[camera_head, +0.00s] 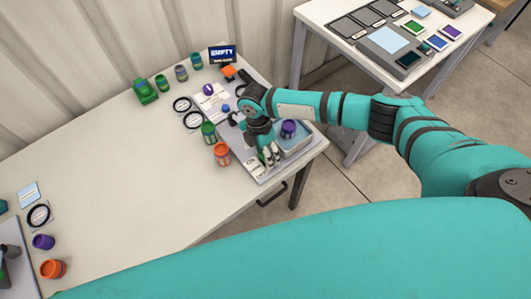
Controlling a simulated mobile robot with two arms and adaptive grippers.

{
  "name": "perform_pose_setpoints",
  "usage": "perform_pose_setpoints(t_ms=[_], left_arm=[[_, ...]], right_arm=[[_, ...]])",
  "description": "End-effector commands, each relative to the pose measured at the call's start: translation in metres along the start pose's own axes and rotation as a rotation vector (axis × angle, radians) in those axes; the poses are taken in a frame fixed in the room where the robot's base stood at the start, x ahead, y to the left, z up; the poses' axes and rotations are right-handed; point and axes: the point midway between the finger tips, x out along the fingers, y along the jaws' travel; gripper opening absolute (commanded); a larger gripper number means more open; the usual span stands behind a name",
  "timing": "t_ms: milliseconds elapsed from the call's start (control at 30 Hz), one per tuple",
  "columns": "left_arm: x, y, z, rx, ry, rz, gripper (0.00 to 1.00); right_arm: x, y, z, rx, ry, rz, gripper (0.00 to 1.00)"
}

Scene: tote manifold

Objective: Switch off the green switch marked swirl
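My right arm comes in from the right, and its gripper (269,155) points down over the grey panel (250,168) near the right end of the white table. Small green and pale parts show at the fingertips. I cannot tell whether one of them is the green switch, or whether the fingers touch it. No swirl mark can be made out, and the gripper and wrist hide part of the panel. The finger opening is too small to judge. My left gripper is not in view.
A blue-grey tote (297,144) holding a purple jar (289,129) stands right beside the gripper. A green jar (208,131) and an orange jar (222,154) stand to its left. The white table's (130,170) middle is clear. A second table (330,12) stands behind.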

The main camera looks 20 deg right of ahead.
Motion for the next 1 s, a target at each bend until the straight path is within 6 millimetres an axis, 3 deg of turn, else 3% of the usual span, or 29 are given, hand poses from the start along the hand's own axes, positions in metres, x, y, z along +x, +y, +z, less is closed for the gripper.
perform_pose_setpoints(t_ms=[100, 267, 500, 700, 1000], left_arm=[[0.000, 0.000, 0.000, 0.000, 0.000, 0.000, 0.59], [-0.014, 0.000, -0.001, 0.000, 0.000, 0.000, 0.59], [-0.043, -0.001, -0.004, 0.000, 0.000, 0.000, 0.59], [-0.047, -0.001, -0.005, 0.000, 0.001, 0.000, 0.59], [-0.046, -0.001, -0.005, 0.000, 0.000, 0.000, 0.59]], right_arm=[[0.000, 0.000, 0.000, 0.000, 0.000, 0.000, 0.20], [-0.004, -0.004, 0.000, -0.001, 0.001, 0.054, 0.20], [-0.002, -0.011, 0.000, -0.001, 0.002, 0.305, 0.20], [0.001, -0.010, 0.000, -0.001, 0.001, 0.424, 0.20], [0.001, -0.009, -0.001, -0.001, 0.001, 0.437, 0.20]])
